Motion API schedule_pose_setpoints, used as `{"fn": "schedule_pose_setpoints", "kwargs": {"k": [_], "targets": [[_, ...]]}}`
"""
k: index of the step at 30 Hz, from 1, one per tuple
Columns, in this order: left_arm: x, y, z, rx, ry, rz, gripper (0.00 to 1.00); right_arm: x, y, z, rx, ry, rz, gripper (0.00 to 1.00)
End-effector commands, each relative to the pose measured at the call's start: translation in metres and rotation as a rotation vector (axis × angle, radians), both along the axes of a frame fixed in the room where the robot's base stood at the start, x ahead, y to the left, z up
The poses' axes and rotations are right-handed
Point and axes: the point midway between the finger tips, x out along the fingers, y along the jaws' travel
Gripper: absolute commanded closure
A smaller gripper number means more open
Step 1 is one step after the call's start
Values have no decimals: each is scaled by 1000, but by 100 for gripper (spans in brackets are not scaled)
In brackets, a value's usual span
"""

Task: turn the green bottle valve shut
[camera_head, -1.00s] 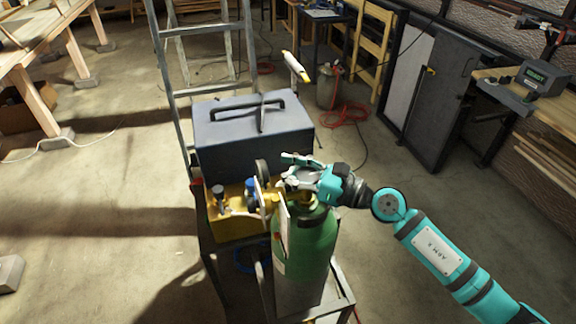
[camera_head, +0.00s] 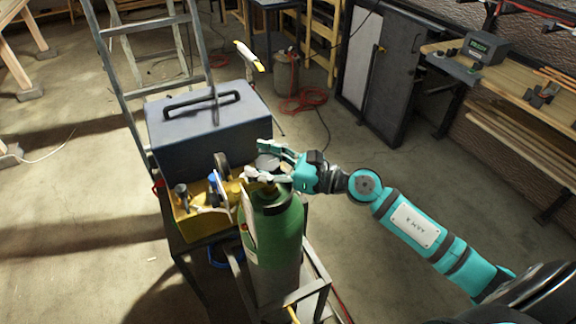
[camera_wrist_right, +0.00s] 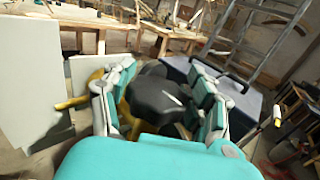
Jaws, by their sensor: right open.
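The green bottle (camera_head: 274,235) stands upright on a metal cart, its top under my right gripper (camera_head: 262,160). In the right wrist view the bottle's dark valve handwheel (camera_wrist_right: 158,95) sits between the two fingers of my right gripper (camera_wrist_right: 160,88). The fingers are open, one on each side of the handwheel; I cannot tell whether either touches it. In the head view the fingers largely hide the valve. A pale tag or plate (camera_head: 249,218) hangs at the bottle's left side. My left gripper is not in view.
A grey toolbox (camera_head: 208,125) with a handle stands behind the bottle. Yellow equipment with knobs (camera_head: 193,222) lies left of the bottle's neck. A ladder (camera_head: 150,60) leans behind the toolbox. A workbench (camera_head: 500,85) stands at the right. Floor right of the cart is clear.

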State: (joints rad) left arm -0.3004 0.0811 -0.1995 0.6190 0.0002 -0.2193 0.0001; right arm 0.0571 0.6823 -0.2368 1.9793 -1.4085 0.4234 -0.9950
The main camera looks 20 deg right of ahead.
Motion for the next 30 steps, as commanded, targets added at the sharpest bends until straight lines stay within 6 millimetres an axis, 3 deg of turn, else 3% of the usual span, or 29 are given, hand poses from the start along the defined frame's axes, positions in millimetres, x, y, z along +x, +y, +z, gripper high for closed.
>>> {"fn": "schedule_pose_setpoints", "kwargs": {"k": [12, 26, 30], "targets": [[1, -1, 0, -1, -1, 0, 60, -54, -56, -1, 0, 4, -2, 44], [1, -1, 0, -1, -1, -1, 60, -64, -66, 0, -1, 0, 0, 44], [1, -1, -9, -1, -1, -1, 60, -68, -74, -7, -2, 6, 0, 28]]}}
